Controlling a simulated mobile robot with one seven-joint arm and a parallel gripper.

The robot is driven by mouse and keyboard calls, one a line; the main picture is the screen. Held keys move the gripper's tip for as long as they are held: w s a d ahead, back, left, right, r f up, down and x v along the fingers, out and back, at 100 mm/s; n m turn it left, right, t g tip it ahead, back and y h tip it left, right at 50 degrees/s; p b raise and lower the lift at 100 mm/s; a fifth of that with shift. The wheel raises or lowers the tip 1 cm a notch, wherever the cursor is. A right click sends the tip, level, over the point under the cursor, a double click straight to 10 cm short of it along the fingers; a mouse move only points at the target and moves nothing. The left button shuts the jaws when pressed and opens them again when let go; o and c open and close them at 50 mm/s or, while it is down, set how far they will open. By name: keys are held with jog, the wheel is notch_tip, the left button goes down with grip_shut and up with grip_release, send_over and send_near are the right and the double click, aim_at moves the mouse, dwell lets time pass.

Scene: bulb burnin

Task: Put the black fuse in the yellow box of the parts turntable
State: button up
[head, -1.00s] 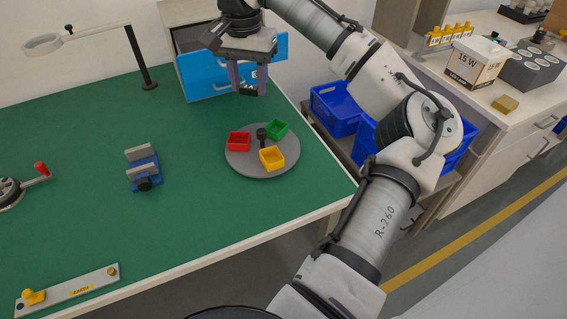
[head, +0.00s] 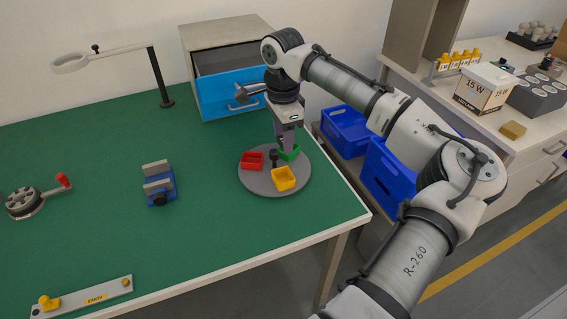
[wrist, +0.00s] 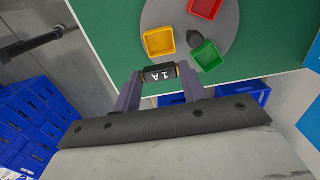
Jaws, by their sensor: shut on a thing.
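My gripper (wrist: 160,76) is shut on the black fuse (wrist: 161,72), which shows a white "1 A" mark between the fingertips in the wrist view. In the head view my gripper (head: 287,142) points down over the back of the grey parts turntable (head: 254,184), in front of part of the green box (head: 292,153). I cannot make out the fuse there. The yellow box (head: 284,179) is at the turntable's front and looks empty; it also shows in the wrist view (wrist: 159,42), beyond the fuse. The fuse is apart from it.
A red box (head: 251,160) and a dark central knob (head: 273,155) are also on the turntable. Behind it stands a cabinet with an open blue drawer (head: 230,95). A blue vise (head: 160,190) is to the left, with clear green bench between. Blue crates (head: 390,175) stand right of the bench.

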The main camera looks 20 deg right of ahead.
notch_tip(320, 180, down, 10)
jog(key=shift+p, duration=0.7)
jog(key=shift+f, duration=0.15)
jog(key=shift+s+f, duration=0.1)
jog(key=shift+f, duration=0.25)
